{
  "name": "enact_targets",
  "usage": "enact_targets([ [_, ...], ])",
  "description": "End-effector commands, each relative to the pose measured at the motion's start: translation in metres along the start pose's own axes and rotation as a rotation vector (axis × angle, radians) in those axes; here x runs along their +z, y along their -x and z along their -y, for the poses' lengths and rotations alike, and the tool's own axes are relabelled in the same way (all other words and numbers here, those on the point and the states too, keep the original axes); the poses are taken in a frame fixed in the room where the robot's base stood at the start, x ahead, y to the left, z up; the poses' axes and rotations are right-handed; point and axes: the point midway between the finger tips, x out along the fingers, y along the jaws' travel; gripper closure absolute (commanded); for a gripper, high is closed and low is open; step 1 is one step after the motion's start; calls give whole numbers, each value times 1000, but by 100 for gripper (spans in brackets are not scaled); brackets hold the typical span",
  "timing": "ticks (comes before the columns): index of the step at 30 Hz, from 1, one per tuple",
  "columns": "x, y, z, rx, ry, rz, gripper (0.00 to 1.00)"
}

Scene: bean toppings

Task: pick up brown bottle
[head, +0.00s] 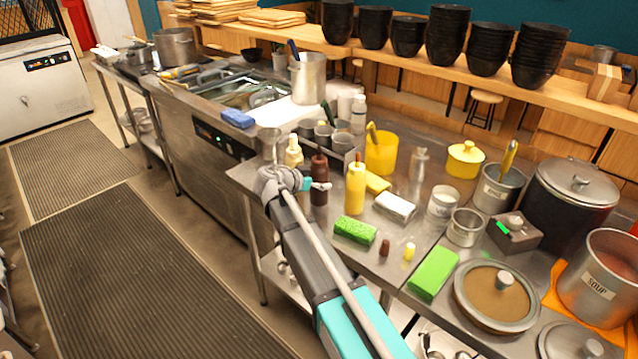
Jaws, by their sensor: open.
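The brown bottle (319,165) is a dark squeeze bottle with a pointed nozzle. It stands upright on the steel counter, just left of the yellow bottle (355,188). My gripper (318,185) is open, with its fingers at the middle of the brown bottle in the picture and hiding part of it. I cannot tell whether the fingers are around the bottle or only in front of it. My arm reaches up to it from the bottom of the picture.
A cream bottle (293,151) stands just behind and left. A green sponge (355,230), a white block (395,206) and a yellow tub (381,152) are to the right. A rack of metal cups (342,142) stands behind. The counter's front edge is close to my arm.

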Motion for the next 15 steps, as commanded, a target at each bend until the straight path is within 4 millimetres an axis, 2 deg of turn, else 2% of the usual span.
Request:
enact_targets([
  [7, 0, 0, 0, 0, 0, 0, 0],
  [13, 0, 0, 0, 1, 0, 0, 37],
  [14, 0, 0, 0, 0, 0, 0, 42],
  [15, 0, 0, 0, 0, 0, 0, 42],
])
